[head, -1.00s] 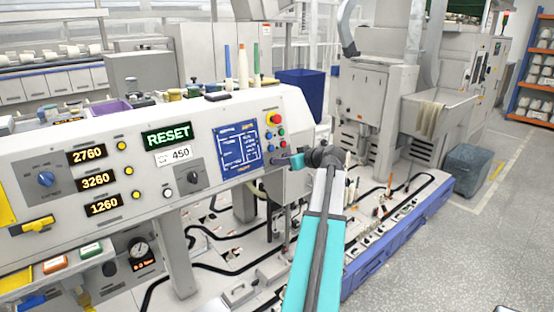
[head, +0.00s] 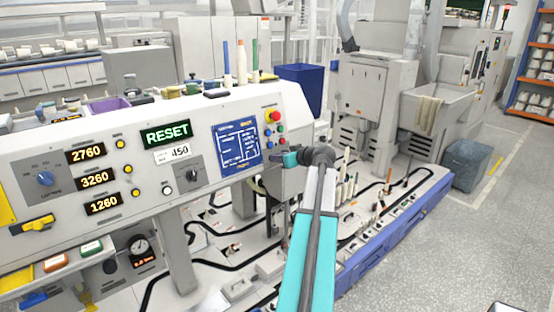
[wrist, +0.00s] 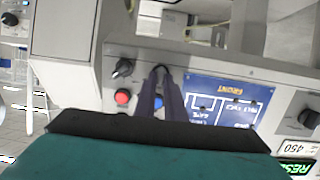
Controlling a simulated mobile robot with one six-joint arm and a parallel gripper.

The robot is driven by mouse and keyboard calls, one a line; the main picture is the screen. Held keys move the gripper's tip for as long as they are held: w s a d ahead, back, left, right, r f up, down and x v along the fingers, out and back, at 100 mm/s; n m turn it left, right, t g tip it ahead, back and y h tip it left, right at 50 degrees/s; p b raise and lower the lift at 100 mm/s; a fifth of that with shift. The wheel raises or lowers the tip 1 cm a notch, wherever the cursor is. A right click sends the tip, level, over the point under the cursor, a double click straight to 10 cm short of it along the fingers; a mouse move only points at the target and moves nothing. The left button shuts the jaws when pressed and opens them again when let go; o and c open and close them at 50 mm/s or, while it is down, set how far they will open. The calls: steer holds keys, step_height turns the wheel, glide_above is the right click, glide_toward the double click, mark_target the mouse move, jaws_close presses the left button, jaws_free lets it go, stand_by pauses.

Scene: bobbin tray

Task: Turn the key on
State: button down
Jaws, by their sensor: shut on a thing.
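My gripper (head: 274,157) is at the lower right of the sloping white control panel (head: 215,192), under the coloured buttons. In the wrist view its two dark fingers (wrist: 162,72) come together at the panel's edge, shut on a small dark part that I take to be the key (wrist: 162,67). The fingers hide most of it, so its turn angle cannot be read. A separate black knob (wrist: 123,67) sits beside the fingers, apart from them. In the head view my gripper covers this spot.
A red button (wrist: 122,97) and a blue button (wrist: 158,101) lie close to the fingers. The blue diagram plate (head: 238,147) is left of my gripper in the head view. A green RESET display (head: 167,134) is farther left. Machinery with cables lies below the panel.

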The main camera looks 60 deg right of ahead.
steer(key=shift+w+a, duration=0.1)
steer(key=shift+w, duration=0.05)
steer(key=shift+y+b, duration=0.3)
steer(key=shift+m, duration=0.3)
steer(key=shift+d+f+m+t+y+b, duration=0.2)
steer(key=shift+m+b, duration=0.55)
steer(key=shift+m, duration=0.9)
steer(key=shift+d+r+m+t+y+b, duration=0.2)
steer(key=shift+m+b, duration=0.55)
steer(key=shift+m, duration=0.95)
steer(key=shift+d+f+m+t+y+b, duration=0.1)
steer(key=shift+m+t+y+b, duration=0.2)
steer(key=shift+m+b, duration=0.9)
steer(key=shift+m+p, duration=0.45)
steer(key=shift+m, duration=0.1)
